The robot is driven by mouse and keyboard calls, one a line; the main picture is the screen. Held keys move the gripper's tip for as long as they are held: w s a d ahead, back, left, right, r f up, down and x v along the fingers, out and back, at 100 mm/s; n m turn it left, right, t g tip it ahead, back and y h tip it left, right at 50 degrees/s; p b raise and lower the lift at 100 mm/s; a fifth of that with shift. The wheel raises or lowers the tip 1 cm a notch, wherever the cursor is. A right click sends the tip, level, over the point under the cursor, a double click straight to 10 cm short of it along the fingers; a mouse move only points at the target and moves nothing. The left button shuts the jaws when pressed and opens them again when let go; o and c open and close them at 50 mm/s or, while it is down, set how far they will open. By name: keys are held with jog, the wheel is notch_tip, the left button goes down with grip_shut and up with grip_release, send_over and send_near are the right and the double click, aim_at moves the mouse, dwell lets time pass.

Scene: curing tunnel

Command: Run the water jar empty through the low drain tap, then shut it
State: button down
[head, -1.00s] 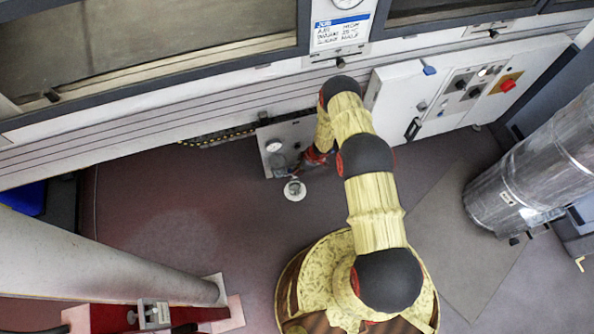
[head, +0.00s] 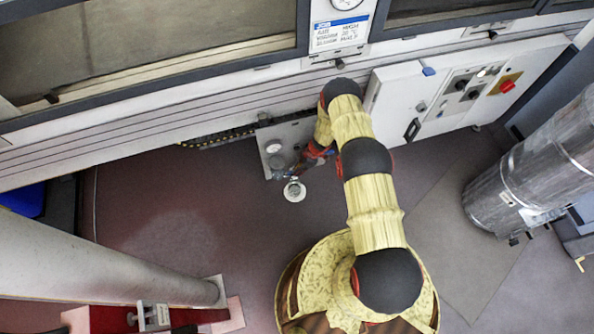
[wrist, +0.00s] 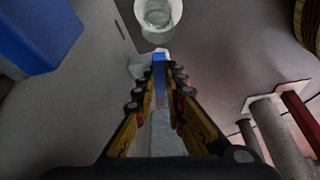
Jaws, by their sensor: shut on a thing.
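In the wrist view my gripper (wrist: 160,72) is shut on a narrow blue piece (wrist: 159,82), which looks like the drain tap's handle. A pale, clear shape (wrist: 138,66), probably the water jar, shows just left of the fingertips. A white round bucket (wrist: 147,37) lies beyond the fingertips, with something clear and greenish inside it. In the head view my gripper (head: 313,160) is low beside a grey panel (head: 297,132), partly behind my arm. The jar (head: 277,162) seems to stand at the panel's left side, small and unclear. The bucket (head: 295,191) is on the floor below it. Water flow cannot be made out.
A white control cabinet (head: 400,90) with a red button stands right of my arm. A large metal cylinder (head: 535,165) is at the right. A grey pipe (head: 110,260) rises at lower left. A blue bin (head: 22,200) is at far left. The floor left of the bucket is clear.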

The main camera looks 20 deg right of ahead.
jog(key=c, duration=1.8)
grip_release()
jog(key=shift+c, duration=0.2)
jog(key=w+v, duration=0.1)
jog(key=v, duration=1.1)
jog(key=shift+s, duration=0.45)
jog(key=shift+c, duration=0.4)
